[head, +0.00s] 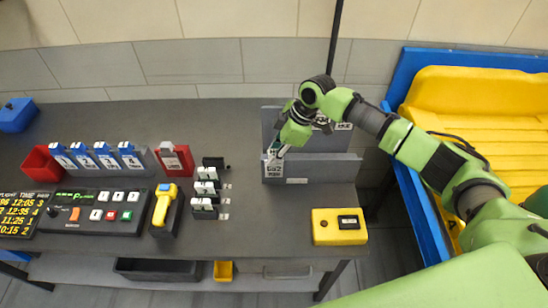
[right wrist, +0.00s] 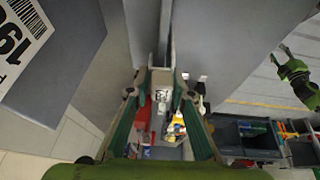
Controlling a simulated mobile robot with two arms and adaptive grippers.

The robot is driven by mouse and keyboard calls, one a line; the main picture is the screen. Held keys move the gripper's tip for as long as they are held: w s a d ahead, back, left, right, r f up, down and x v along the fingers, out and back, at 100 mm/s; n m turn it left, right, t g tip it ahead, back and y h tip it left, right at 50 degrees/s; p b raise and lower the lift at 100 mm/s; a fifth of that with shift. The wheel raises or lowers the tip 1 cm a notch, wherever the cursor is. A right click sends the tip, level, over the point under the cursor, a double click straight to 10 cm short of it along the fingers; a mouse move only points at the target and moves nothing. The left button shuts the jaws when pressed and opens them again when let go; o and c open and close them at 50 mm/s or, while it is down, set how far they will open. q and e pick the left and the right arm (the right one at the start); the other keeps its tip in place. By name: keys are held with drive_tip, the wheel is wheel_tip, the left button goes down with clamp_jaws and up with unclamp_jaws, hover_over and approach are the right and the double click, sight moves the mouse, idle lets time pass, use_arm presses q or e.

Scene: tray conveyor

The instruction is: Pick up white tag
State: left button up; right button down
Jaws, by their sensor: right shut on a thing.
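A white tag (head: 274,170) with dark print stands upright at the left end of the grey divider rack (head: 320,168) on the table. My right gripper (head: 280,152) reaches down to its top edge and is shut on it. In the right wrist view the two green fingers of the right gripper (right wrist: 160,97) close on a narrow pale piece (right wrist: 161,82) with a small printed mark. Its lower part is hard to make out there. Whether the tag is clear of the rack or still touching it cannot be told.
Blue-topped tags (head: 98,158), a red holder (head: 173,162) and black holders with white tags (head: 205,190) stand left of the rack. A yellow button box (head: 339,227) is at the front right. A yellow-and-blue bin (head: 480,110) lies to the right.

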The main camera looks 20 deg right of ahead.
wheel_tip(320, 180, up, 6)
drive_tip(key=shift+s+f+b, duration=0.15)
drive_tip(key=shift+b, duration=0.85)
drive_tip(key=s+d+b, duration=0.4)
drive_tip(key=s+d, duration=0.1)
drive_tip(key=d, duration=0.7)
drive_tip(key=shift+s+d, duration=0.35)
drive_tip(key=shift+s, duration=0.05)
drive_tip(key=shift+r, duration=0.2)
wheel_tip(320, 180, up, 6)
drive_tip(key=p, duration=0.7)
drive_tip(key=shift+r+p, duration=0.2)
drive_tip(key=shift+p, duration=0.15)
